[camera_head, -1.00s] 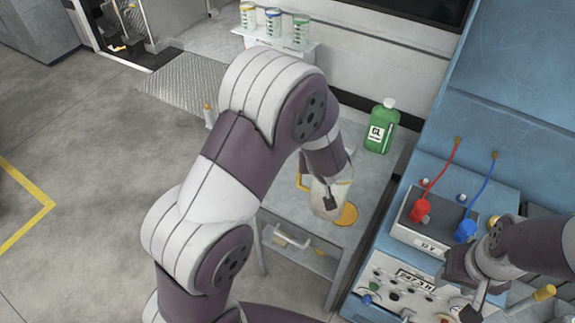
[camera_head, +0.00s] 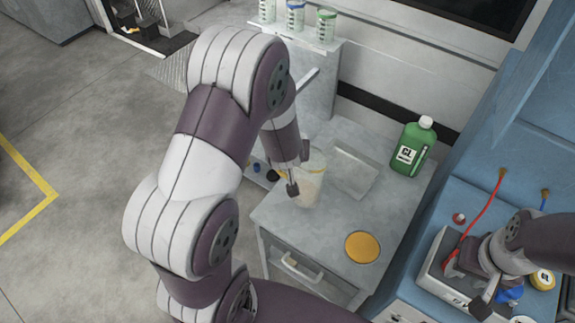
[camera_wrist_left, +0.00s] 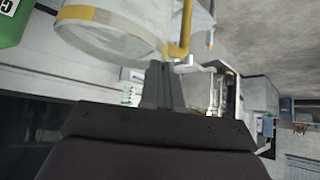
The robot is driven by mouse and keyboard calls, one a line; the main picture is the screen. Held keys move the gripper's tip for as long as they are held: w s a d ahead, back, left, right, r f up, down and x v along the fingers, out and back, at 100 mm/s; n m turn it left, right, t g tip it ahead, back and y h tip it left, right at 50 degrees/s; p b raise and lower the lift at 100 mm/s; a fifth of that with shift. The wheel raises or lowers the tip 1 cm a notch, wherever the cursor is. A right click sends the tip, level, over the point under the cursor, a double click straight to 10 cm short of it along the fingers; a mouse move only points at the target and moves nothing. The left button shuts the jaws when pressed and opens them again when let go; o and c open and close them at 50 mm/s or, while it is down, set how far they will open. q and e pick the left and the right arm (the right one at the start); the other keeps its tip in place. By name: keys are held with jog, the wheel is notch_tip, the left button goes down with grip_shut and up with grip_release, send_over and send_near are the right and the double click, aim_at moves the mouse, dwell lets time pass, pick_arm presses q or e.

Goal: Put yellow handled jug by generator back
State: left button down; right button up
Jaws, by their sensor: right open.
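The translucent jug with a yellow handle (camera_head: 312,185) is above the grey worktable, left of a round orange-yellow disc (camera_head: 362,247). In the left wrist view the jug (camera_wrist_left: 110,40) fills the upper left, with its yellow handle (camera_wrist_left: 184,30) close to the fingers. My left gripper (camera_head: 292,188) is at the jug and appears shut on it; the exact contact is hidden. My right gripper (camera_head: 487,300) is open at the lower right, beside the box with red and blue clamps.
A green bottle (camera_head: 413,147) stands at the table's back right. Several containers with coloured bands, including a blue-banded one (camera_head: 295,16), stand on a white shelf behind. A blue machine (camera_head: 545,140) borders the table on the right. The front left tabletop is clear.

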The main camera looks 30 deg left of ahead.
aim_at(298, 174)
pick_arm(q)
jog(key=f, duration=0.3)
jog(key=a+f, duration=0.1)
jog(key=f, duration=0.1)
jog(key=shift+w, duration=0.25)
jog(key=c, duration=1.4)
grip_release()
jog(key=shift+o, duration=0.2)
jog(key=shift+d, duration=0.1)
jog(key=shift+r, duration=0.1)
